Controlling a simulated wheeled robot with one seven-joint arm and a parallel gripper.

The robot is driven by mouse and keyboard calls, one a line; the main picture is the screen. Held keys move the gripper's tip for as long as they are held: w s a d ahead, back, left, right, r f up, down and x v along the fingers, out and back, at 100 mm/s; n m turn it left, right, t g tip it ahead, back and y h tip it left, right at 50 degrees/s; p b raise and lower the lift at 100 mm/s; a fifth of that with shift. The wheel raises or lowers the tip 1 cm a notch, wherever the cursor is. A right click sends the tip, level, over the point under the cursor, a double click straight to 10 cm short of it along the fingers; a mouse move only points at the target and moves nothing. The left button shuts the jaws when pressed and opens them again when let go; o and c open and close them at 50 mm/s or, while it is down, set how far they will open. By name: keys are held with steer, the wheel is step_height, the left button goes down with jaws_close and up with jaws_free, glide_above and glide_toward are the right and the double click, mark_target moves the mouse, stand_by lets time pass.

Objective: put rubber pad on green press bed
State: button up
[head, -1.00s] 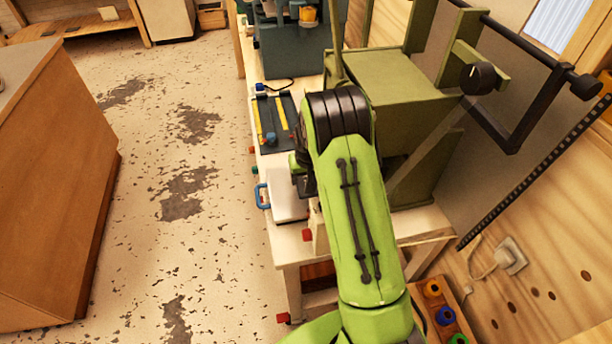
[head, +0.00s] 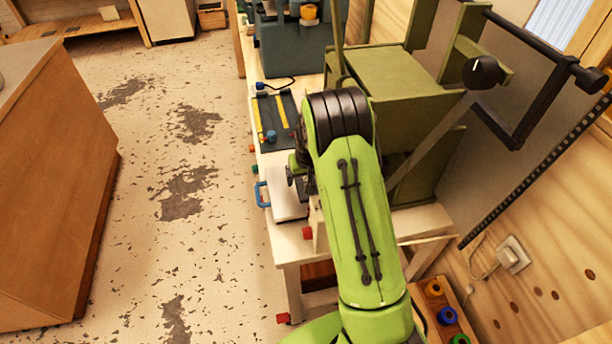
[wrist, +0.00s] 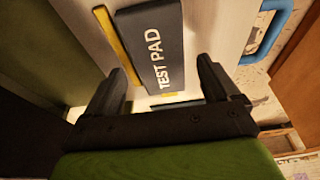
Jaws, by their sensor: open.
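The rubber pad (wrist: 152,45) is a dark slab lettered TEST PAD. In the wrist view it lies on a pale surface, beyond and between my fingertips. My gripper (wrist: 162,66) is open, with one finger to each side of the pad's near end and nothing held. In the head view my gripper (head: 297,178) is small and partly hidden behind my green arm, over the white board (head: 288,208) at the bench's near left edge. The olive green press (head: 395,75) stands to the right of my arm; I cannot clearly make out which part is its bed.
A blue handle (head: 262,195) sits at the board's left side. A dark tray with yellow strips (head: 271,117) lies farther back on the bench. A grey-blue machine (head: 292,50) stands behind. The press's dark lever (head: 520,110) juts right. Floor on the left is clear.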

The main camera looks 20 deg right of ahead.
steer(key=shift+r+p, duration=0.4)
steer(key=shift+p, duration=0.05)
steer(key=s+a+r, duration=0.2)
steer(key=s+r, duration=0.2)
steer(key=r, duration=0.4)
steer(key=s+a+r+t+p, duration=0.1)
steer(key=s+a+r, duration=0.1)
steer(key=s+r, duration=0.45)
steer(key=s+a+r, duration=0.2)
steer(key=s+r, duration=0.1)
steer(key=r, duration=0.6)
steer(key=s+a+r+n, duration=0.1)
steer(key=s+a, duration=0.1)
steer(key=s, duration=0.7)
steer(key=s+a+r+n+t, duration=0.1)
steer(key=s+a, duration=0.1)
steer(key=s, duration=0.7)
steer(key=shift+s+r+t+y, duration=0.15)
steer(key=shift+r+t+y, duration=0.15)
steer(key=shift+r, duration=0.05)
